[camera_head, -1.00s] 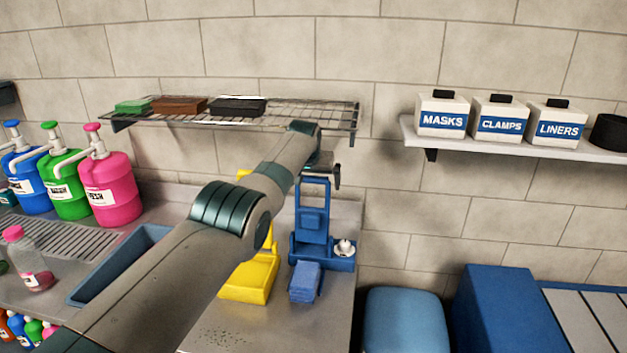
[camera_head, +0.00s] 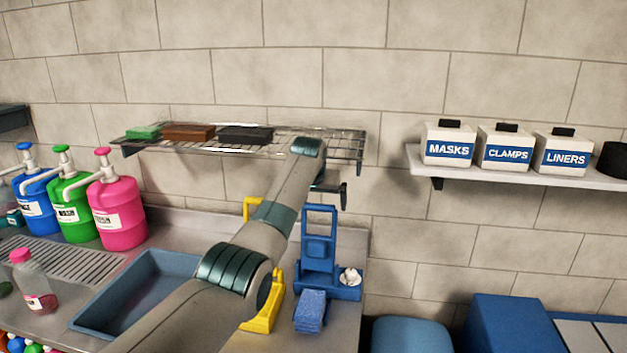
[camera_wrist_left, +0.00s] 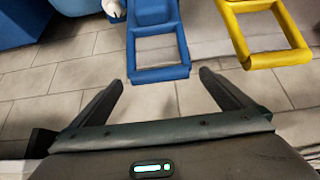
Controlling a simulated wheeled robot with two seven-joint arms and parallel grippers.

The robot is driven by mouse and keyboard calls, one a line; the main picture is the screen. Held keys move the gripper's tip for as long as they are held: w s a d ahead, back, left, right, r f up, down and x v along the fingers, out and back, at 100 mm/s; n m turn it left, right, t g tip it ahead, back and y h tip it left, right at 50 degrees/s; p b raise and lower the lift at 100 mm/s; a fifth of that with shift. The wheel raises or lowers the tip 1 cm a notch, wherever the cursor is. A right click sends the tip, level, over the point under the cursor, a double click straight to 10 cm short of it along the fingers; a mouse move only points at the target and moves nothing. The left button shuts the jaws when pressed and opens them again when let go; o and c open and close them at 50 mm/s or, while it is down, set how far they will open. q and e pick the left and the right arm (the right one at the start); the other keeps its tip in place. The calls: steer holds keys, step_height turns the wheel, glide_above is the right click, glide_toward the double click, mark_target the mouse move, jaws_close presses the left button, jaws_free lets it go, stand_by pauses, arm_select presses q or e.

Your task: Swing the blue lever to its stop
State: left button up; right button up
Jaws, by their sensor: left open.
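The blue lever (camera_head: 319,222) is an open rectangular frame standing upright on a blue base (camera_head: 345,291) on the steel counter. A small white piece (camera_head: 350,276) sits on the base's right side. My left gripper (camera_head: 338,188) is above the lever's top, below the wire shelf; its fingers are small in the head view. In the left wrist view the gripper (camera_wrist_left: 160,80) is open and empty. The end bar of the blue lever (camera_wrist_left: 160,74) shows between the fingertips there; I cannot tell whether they touch. My right gripper is not in view.
A yellow lever (camera_head: 252,208), partly hidden by my left arm, stands left of the blue one and shows in the wrist view (camera_wrist_left: 265,60). A wire shelf (camera_head: 300,146) is close to the gripper. Pump bottles (camera_head: 118,215) and a blue sink (camera_head: 140,285) are left.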

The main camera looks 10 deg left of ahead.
arm_select(q)
steer(key=b+v, duration=0.5)
steer(key=v, duration=0.8)
steer(key=shift+s, duration=0.15)
